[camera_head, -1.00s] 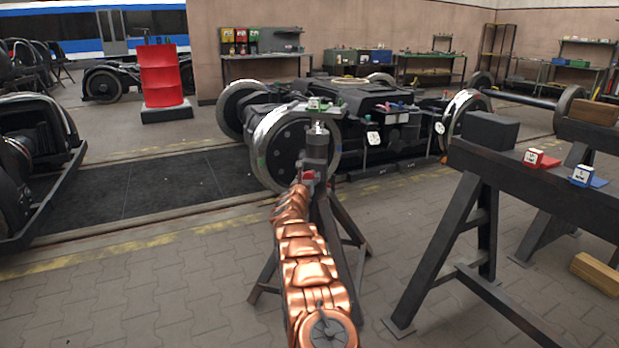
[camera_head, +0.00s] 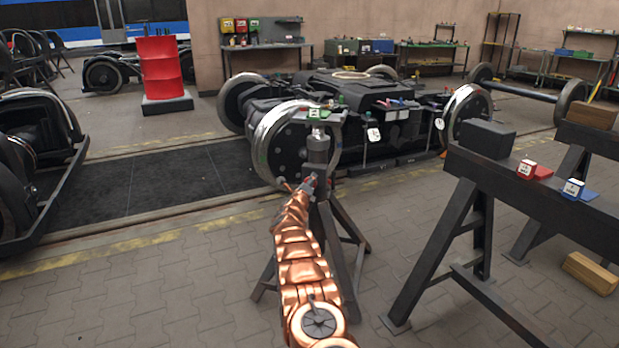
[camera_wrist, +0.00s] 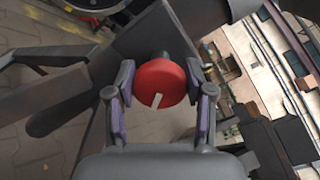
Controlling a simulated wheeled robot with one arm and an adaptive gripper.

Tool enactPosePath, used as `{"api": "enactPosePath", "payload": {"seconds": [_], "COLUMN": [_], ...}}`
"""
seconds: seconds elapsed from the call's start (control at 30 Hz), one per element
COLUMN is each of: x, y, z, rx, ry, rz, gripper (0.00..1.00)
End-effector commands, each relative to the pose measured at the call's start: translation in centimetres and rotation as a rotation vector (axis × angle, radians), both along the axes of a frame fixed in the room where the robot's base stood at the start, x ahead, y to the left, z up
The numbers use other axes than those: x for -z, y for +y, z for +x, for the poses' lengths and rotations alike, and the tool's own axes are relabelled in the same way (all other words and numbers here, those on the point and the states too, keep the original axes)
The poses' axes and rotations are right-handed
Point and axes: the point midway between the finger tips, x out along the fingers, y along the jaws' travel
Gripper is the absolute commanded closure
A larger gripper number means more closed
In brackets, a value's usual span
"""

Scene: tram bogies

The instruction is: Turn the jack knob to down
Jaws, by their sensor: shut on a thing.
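The jack (camera_head: 318,150) stands upright on splayed dark legs in front of a bogie wheel in the head view. Its red round knob (camera_wrist: 161,82) with a pale pointer mark shows large in the wrist view. The pale mark points down and slightly left in that picture. My gripper (camera_wrist: 161,95) has its two purple-padded fingers on either side of the knob and is shut on it. In the head view my gripper (camera_head: 311,183) is at the jack's body, and the arm mostly hides the knob there.
A bogie (camera_head: 350,105) stands behind the jack. A red drum (camera_head: 160,66) stands at back left. Paved floor left of the jack is clear.

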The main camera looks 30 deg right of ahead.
Motion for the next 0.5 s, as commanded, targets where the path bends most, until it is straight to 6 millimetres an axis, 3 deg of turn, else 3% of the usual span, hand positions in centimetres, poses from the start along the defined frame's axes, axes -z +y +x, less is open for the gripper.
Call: {"api": "enactPosePath", "payload": {"seconds": [0.5], "x": [0.03], "y": [0.03], "z": [0.05], "rx": [0.0], "ry": [0.346], "rz": [-0.345], "gripper": [0.82]}}
